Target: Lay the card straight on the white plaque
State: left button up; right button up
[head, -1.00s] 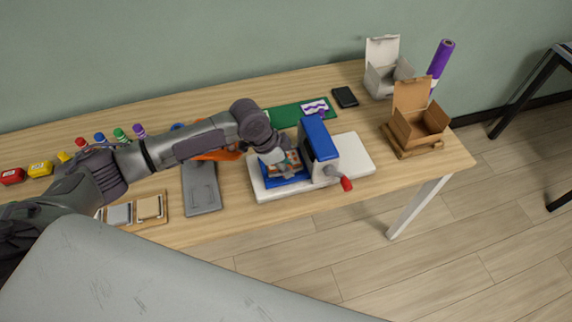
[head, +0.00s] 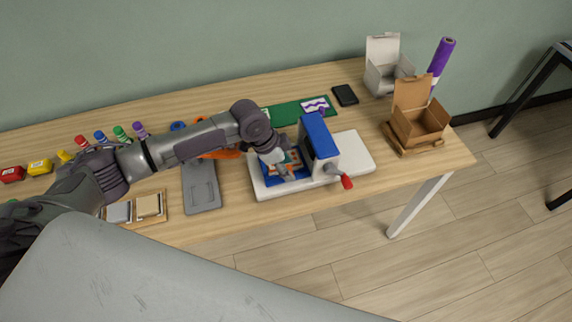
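A small white card with a purple zigzag (head: 315,105) lies on the green mat (head: 288,115) at the back. Another patterned piece, orange and white on blue (head: 296,160), lies on the blue bed of the press, partly hidden by my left gripper (head: 283,172). That gripper points down over the bed; its fingers are too small and covered to tell whether they hold anything. A wooden tray at front left holds small plaques, a grey one (head: 119,212) and a tan one (head: 149,205); my arm hides its left end, and I cannot pick out a white plaque there. My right gripper is not seen.
The blue press (head: 318,140) with a red-knobbed handle (head: 347,182) stands on a white base (head: 356,150), close right of my gripper. A grey flat holder (head: 202,190) lies left.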

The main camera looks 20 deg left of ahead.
pick_arm(q)
jog(key=shift+r, duration=0.15)
jog(key=v, duration=1.1)
jog(key=shift+a+r, duration=0.25)
jog(key=shift+r, duration=0.05)
